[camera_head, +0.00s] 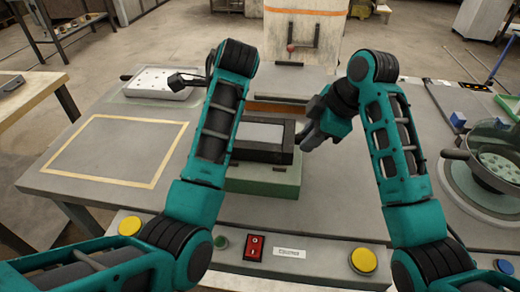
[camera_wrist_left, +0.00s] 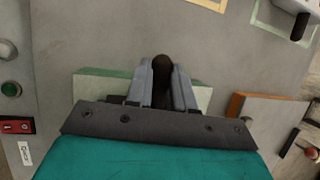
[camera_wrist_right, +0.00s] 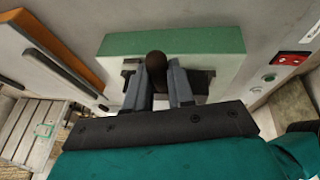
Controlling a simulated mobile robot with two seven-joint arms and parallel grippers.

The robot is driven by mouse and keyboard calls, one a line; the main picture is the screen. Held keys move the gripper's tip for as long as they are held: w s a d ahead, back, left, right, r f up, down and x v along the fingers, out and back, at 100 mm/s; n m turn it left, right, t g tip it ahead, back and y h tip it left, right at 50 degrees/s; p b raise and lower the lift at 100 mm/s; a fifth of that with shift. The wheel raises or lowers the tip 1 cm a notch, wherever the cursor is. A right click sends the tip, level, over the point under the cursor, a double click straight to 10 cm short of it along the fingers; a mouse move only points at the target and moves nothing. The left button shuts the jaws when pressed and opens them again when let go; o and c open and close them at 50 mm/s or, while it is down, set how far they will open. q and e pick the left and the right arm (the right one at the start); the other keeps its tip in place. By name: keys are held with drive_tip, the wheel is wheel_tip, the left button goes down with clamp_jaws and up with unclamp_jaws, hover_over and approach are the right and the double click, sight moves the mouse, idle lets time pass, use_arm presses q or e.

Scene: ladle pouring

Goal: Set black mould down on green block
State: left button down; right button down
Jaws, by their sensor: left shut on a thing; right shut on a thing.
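The black mould (camera_head: 262,152), with a grey top face, is level over the green block (camera_head: 262,185). I cannot tell if it touches the block. The block also shows behind the fingers in the left wrist view (camera_wrist_left: 100,87) and the right wrist view (camera_wrist_right: 170,42). My right gripper (camera_head: 308,135) is at the mould's right side; in the right wrist view its fingers are shut on a dark knobbed handle (camera_wrist_right: 156,63). My left gripper (camera_wrist_left: 160,90) is shut on the handle at the other side; in the head view my left arm hides it.
A white tray (camera_head: 155,84) with black handles lies at the back left, behind an empty yellow-framed area (camera_head: 75,177). A pot (camera_head: 490,165) stands at the right. Yellow buttons (camera_head: 363,260) and a red switch (camera_head: 254,247) line the front edge. A machine (camera_head: 300,25) stands behind.

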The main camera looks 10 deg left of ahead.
use_arm(q)
drive_tip(key=shift+f, duration=0.35)
use_arm(e)
drive_tip(key=shift+a+f, duration=0.1)
drive_tip(key=shift+f, duration=0.1)
use_arm(q)
drive_tip(key=c, duration=1.4)
unclamp_jaws()
drive_tip(key=shift+d+f+b, duration=0.1)
drive_tip(key=shift+f+b, duration=0.1)
drive_tip(key=shift+b, duration=0.1)
use_arm(e)
drive_tip(key=c, duration=1.4)
unclamp_jaws()
drive_tip(key=shift+f, duration=0.2)
use_arm(q)
drive_tip(key=shift+o, duration=0.6)
drive_tip(key=shift+r, duration=0.15)
use_arm(e)
drive_tip(key=shift+o, duration=0.6)
drive_tip(key=shift+r, duration=0.1)
use_arm(q)
drive_tip(key=o, duration=0.3)
use_arm(e)
drive_tip(key=o, duration=0.3)
use_arm(q)
drive_tip(key=shift+r, duration=0.15)
use_arm(e)
drive_tip(key=shift+r, duration=0.1)
